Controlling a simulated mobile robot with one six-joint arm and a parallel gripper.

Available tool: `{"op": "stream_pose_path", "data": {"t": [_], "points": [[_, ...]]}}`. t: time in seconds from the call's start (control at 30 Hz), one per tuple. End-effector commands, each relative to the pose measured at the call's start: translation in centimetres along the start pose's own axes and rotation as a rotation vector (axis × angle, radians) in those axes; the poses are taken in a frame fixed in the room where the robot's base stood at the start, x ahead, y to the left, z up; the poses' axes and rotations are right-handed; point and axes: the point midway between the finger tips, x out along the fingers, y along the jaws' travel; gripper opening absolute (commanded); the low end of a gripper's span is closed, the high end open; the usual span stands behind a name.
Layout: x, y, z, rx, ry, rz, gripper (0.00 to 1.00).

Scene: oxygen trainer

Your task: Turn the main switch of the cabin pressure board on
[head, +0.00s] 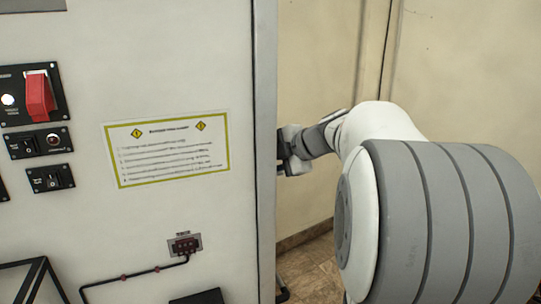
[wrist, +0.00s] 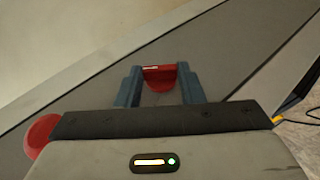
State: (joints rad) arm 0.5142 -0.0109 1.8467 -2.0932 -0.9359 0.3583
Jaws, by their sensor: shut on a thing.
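In the wrist view, my gripper (wrist: 159,70) has its two blue-grey fingers on either side of a red knob-like part (wrist: 160,79) and is shut on it. The part sits on a long dark grey panel (wrist: 225,50) with a lighter border. I cannot read any label on it, so whether it is the main switch is not confirmed by the picture. In the head view, my gripper (head: 290,150) reaches behind the right edge of the light cabinet (head: 190,60). Its fingertips and what they hold are hidden there.
A second round red part (wrist: 41,135) is left of my gripper's body. On the cabinet front are a red rocker switch (head: 39,95), small black switch plates (head: 38,142), a yellow-bordered notice (head: 168,150) and a socket with a cable (head: 185,246). A beige wall (head: 310,60) stands behind.

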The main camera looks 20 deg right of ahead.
Motion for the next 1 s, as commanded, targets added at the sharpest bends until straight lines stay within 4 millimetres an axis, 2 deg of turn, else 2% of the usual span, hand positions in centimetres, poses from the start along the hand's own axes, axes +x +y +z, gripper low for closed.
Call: {"op": "stream_pose_path", "data": {"t": [0.4, 0.9, 0.93, 1.0], "points": [[0.11, 0.34, 0.01, 0.06, 0.002, -0.147, 0.12], [0.11, 0.31, -0.04, 0.068, 0.004, -0.161, 0.12], [0.11, 0.31, -0.04, 0.068, 0.004, -0.161, 0.37], [0.11, 0.32, -0.03, 0.068, 0.003, -0.161, 0.43]]}}
